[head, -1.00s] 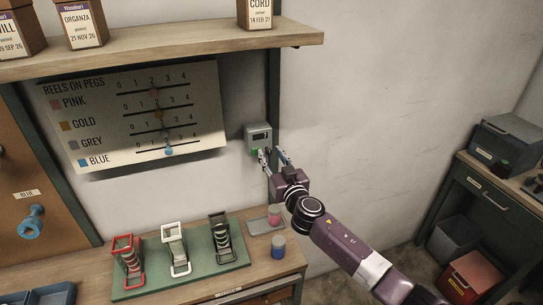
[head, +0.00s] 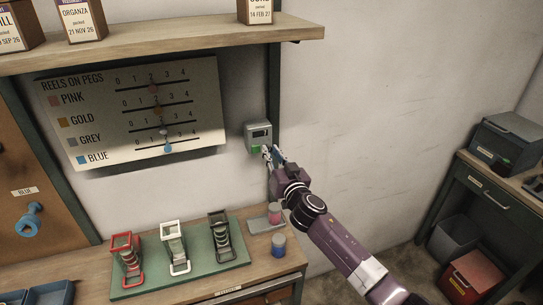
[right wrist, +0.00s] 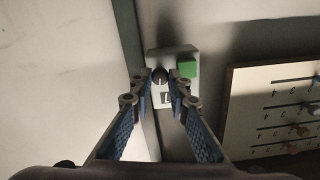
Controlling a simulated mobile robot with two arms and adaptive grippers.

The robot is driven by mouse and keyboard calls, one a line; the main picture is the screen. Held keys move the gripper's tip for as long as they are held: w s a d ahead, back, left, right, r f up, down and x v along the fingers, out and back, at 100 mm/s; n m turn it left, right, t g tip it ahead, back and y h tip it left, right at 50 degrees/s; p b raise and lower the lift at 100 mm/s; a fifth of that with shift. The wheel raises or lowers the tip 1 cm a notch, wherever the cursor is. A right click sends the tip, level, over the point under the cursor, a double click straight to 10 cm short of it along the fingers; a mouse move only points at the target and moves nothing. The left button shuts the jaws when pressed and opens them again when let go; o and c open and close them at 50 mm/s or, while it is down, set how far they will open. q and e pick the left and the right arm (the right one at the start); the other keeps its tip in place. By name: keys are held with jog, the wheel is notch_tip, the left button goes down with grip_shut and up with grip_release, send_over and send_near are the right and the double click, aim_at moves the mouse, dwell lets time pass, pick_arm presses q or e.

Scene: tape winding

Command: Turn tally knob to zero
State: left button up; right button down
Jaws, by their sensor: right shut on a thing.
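The tally counter is a small grey box (head: 257,130) with a dark display window, fixed to the wall beside the green post. A green button (head: 255,149) is on its lower front; it also shows in the right wrist view (right wrist: 187,68). My right gripper (head: 268,152) is at the lower right of the box. In the right wrist view my right gripper (right wrist: 162,80) has its fingertips at both sides of the dark round knob (right wrist: 160,75) and is shut on it. The knob's mark and the displayed number cannot be read. My left gripper is not in view.
A wall chart (head: 135,110) with sliding markers hangs left of the counter. A shelf (head: 170,45) with boxes is above.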

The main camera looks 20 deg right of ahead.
jog(key=m+b, duration=0.1)
jog(key=m, duration=0.5)
jog(key=shift+m, duration=0.3)
jog(key=m, duration=0.5)
jog(key=shift+d+p, duration=0.1)
jog(key=shift+p, duration=0.25)
jog(key=shift+f+m, duration=0.1)
jog(key=shift+m, duration=2)
jog(key=c, duration=1.8)
grip_release()
jog(key=shift+c, duration=0.2)
jog(key=shift+s, duration=0.1)
